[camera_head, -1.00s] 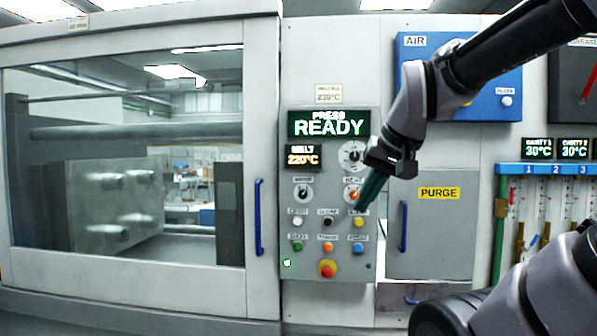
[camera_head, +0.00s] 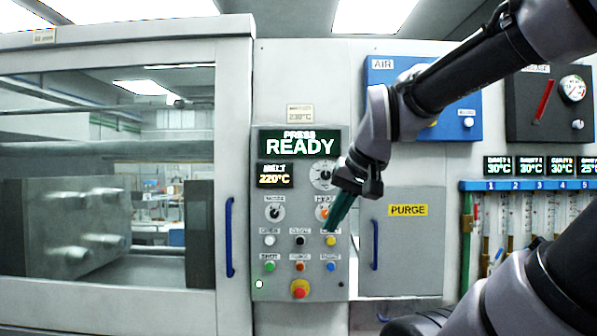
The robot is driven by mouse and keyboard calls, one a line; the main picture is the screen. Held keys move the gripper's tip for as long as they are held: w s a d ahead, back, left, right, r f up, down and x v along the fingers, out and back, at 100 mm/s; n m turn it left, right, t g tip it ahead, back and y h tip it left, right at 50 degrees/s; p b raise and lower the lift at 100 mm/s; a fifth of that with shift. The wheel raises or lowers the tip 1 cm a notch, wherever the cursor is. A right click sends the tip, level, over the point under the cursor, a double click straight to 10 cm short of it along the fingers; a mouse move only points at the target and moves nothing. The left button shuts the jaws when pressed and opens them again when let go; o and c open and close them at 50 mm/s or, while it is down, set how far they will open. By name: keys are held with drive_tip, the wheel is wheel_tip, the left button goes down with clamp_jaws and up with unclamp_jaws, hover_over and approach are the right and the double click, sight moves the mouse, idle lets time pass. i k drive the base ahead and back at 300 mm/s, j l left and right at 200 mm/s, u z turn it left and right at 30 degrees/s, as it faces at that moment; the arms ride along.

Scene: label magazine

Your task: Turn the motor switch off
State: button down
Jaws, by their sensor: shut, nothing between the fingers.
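The press control panel (camera_head: 259,214) stands left of my arm. A black rotary switch (camera_head: 274,212) is in its left column. Its small label is too blurred to read surely, and may say motor. A rotary switch labelled HEAT (camera_head: 322,212) with an orange face is to its right, partly covered by my gripper. My gripper (camera_head: 329,230) is shut and empty, its green fingers pointing down and left. The fingertips show just above the yellow button (camera_head: 331,240). Whether they touch the panel cannot be told.
Several coloured buttons and a red emergency knob (camera_head: 300,289) are low on the panel. The display (camera_head: 299,143) reads PRESS READY. A blue door handle (camera_head: 229,237) is to the left. The purge door (camera_head: 412,262) and its blue handle (camera_head: 375,244) are to the right.

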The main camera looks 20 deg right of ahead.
sight(274, 213)
drive_tip(key=i+l+u, duration=0.25)
drive_tip(key=l, duration=0.4)
drive_tip(key=l+u, duration=0.25)
drive_tip(key=l, duration=0.45)
